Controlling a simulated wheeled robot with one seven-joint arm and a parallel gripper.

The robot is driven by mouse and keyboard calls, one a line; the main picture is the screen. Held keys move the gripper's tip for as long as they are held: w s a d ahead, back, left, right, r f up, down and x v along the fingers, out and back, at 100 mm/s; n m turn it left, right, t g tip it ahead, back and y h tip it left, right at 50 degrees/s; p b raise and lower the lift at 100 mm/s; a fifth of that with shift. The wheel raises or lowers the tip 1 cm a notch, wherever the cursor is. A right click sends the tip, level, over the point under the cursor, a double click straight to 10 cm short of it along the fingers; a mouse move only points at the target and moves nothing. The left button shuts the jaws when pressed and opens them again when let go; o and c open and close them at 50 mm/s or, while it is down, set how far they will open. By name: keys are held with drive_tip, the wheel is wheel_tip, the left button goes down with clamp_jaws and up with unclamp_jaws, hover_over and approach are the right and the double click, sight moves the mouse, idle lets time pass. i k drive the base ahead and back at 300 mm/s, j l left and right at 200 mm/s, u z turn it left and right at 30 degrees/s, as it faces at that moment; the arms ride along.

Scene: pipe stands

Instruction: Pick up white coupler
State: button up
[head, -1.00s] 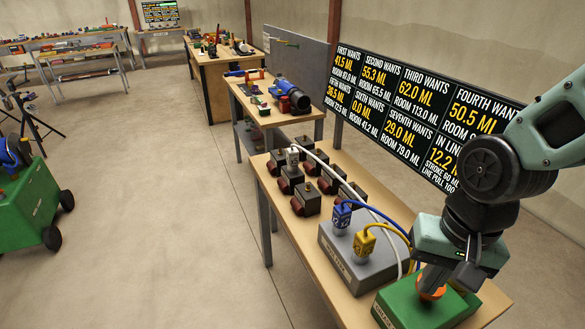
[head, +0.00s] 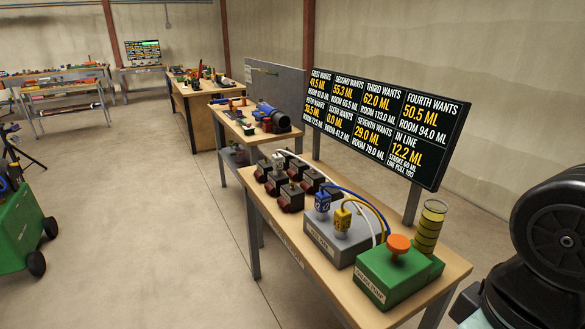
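The white coupler (head: 279,160) is small in the head view. It sits at the far end of the group of dark blocks on the near bench, and a white hose (head: 318,172) runs from there toward the grey box (head: 335,243). How it is seated on its block is too small to tell. A blue coupler (head: 322,202) and a yellow coupler (head: 342,219) stand upright on the grey box. My gripper is out of view; only a dark part of my arm shows at the right edge.
A green pump box (head: 392,277) with an orange knob (head: 399,244) and a yellow-banded cylinder (head: 428,228) stands at the bench's near end. Several dark blocks with red parts (head: 290,197) crowd the far end. A display board (head: 388,125) stands behind.

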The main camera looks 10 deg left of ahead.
sight(277, 162)
drive_tip(key=z, duration=0.4)
drive_tip(key=j+z, duration=0.15)
drive_tip(key=z, duration=0.6)
drive_tip(key=j+z, duration=0.15)
drive_tip(key=z, duration=0.25)
drive_tip(key=j, duration=5.15)
drive_tip(key=z, duration=0.05)
